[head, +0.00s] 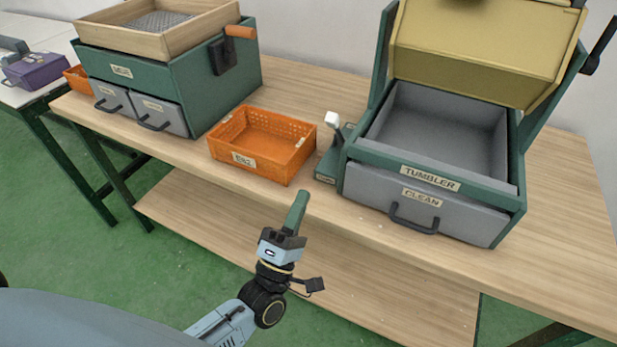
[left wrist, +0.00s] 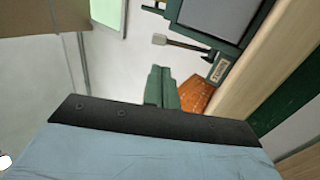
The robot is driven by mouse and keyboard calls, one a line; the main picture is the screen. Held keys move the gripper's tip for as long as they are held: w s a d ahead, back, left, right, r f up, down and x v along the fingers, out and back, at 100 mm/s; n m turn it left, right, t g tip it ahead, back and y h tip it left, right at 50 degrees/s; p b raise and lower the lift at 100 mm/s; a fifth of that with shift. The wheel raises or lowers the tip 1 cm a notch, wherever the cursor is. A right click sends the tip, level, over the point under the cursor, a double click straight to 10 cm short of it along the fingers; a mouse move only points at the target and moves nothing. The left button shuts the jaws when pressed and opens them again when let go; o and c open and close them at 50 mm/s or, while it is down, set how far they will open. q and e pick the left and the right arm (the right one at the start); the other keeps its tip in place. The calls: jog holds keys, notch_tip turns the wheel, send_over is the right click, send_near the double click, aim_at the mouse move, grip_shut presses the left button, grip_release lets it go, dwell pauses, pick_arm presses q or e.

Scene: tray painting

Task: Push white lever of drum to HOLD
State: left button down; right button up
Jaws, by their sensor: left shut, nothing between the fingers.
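The drum machine labelled TUMBLER stands on the right of the bench, with a tan drum (head: 480,55) above a grey bin (head: 440,120). The white lever (head: 332,119) is a pale knob on a dark arm at the machine's left side, tilted to the left. It also shows in the left wrist view, where its white knob (left wrist: 159,39) is above my fingers. A small label plate (head: 325,179) lies at its base; its text is unreadable. My left gripper (head: 297,208) has green fingers, shut and empty, in front of the bench edge, apart from the lever. My right gripper is not in view.
An orange basket (head: 262,145) sits left of the lever. A green sieve cabinet (head: 190,80) with a wooden tray stands further left. A grey drawer (head: 425,206) labelled CLEAN is under the bin. A lower shelf (head: 330,275) runs beneath the bench top.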

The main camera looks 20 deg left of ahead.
aim_at(331, 126)
pick_arm(q)
jog(key=x, duration=1.2)
jog(key=shift+w+r, duration=0.2)
jog(key=shift+w, duration=0.05)
